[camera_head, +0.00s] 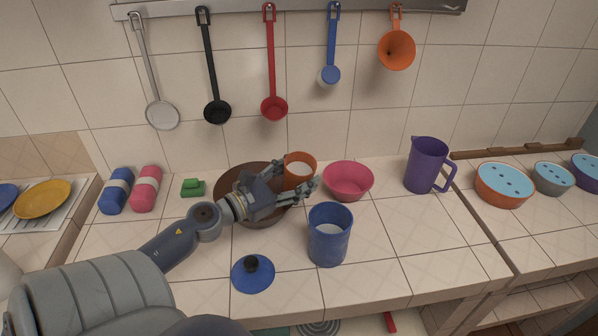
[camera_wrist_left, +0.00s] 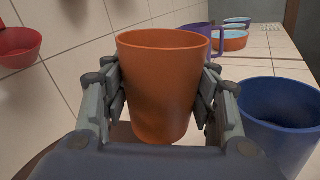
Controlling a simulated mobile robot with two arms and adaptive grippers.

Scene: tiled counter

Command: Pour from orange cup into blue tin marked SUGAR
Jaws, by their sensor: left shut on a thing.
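The orange cup (camera_head: 300,161) is upright with pale contents showing inside. My left gripper (camera_head: 309,187) is shut on it, and in the left wrist view the fingers press on both sides of the orange cup (camera_wrist_left: 163,90). The blue tin (camera_head: 328,245) stands open on the counter, in front of the cup and a little to its right, with pale contents inside. It also shows at the right of the left wrist view (camera_wrist_left: 275,130). Its marking cannot be read. A blue lid with a dark knob (camera_head: 253,277) lies left of the tin. My right gripper is not in view.
A brown bowl (camera_head: 226,186) is behind my left gripper. A pink bowl (camera_head: 348,182) and a purple jug (camera_head: 426,165) stand to the right. Blue and pink containers (camera_head: 146,187) and a green item (camera_head: 192,187) are left. Utensils hang above. The counter right of the tin is clear.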

